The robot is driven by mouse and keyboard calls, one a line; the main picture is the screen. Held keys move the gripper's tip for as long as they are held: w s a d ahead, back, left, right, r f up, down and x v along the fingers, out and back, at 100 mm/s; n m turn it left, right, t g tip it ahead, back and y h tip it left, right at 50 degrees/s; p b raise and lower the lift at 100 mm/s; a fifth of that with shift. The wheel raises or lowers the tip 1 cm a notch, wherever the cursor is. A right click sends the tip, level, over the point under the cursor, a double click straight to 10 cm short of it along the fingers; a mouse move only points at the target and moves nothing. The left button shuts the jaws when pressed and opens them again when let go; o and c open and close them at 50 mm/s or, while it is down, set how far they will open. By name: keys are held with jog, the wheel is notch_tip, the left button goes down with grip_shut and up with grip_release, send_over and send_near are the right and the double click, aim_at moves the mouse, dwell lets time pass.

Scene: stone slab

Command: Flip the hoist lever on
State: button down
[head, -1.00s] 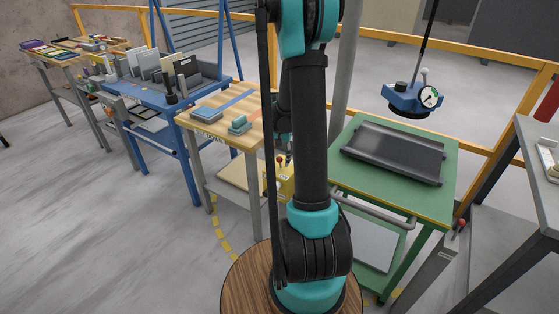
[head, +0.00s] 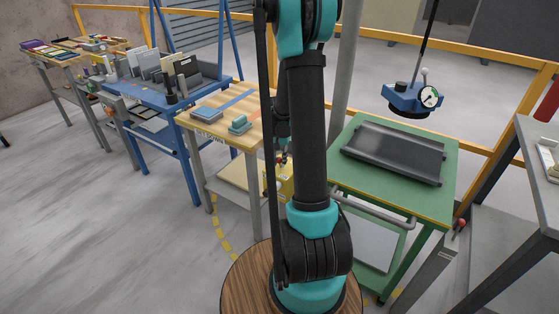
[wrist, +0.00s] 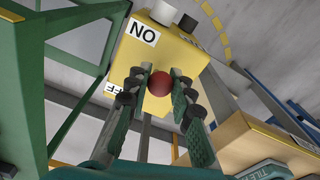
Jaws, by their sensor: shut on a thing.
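The yellow switch box (wrist: 178,50) fills the upper middle of the wrist view, with an inverted ON label (wrist: 143,32) and a partly hidden OFF label (wrist: 117,88). The hoist lever's red ball knob (wrist: 159,84) lies between the fingers of my gripper (wrist: 160,78), which is shut on it. The knob is nearer the OFF label's level in the picture; the lever's stem is hidden behind it. In the head view the yellow box (head: 285,190) is mostly hidden behind my arm, and my gripper (head: 282,152) shows only in part beside it.
A green cart (head: 400,199) with a dark tray (head: 393,150) stands right of the box. A blue hoist block (head: 412,97) with a gauge hangs above it. A wooden-topped table (head: 213,128) is close on the left. Grey floor at left is clear.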

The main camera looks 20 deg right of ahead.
jog(key=shift+s+a+f+t+h, duration=0.2)
jog(key=shift+a+t+h, duration=0.1)
jog(key=shift+t+h, duration=0.2)
jog(key=shift+s+a+f+t+h, duration=0.1)
jog(key=shift+s+a+t+h, duration=0.15)
jog(key=shift+t+h, duration=0.25)
jog(key=c, duration=1.3)
grip_release()
jog(key=shift+r, duration=0.1)
jog(key=v, duration=1.2)
jog(key=shift+a, duration=0.15)
jog(key=s+a+f+n+y, duration=0.1)
jog(key=s+a+n, duration=0.2)
jog(key=s, duration=0.6)
jog(key=s+a+f+n+t+y, duration=0.1)
jog(key=s+a+f+n, duration=0.1)
jog(key=s, duration=0.7)
jog(key=shift+s+a+n+t+y, duration=0.35)
jog(key=shift+a+n, duration=0.35)
jog(key=shift+n, duration=0.4)
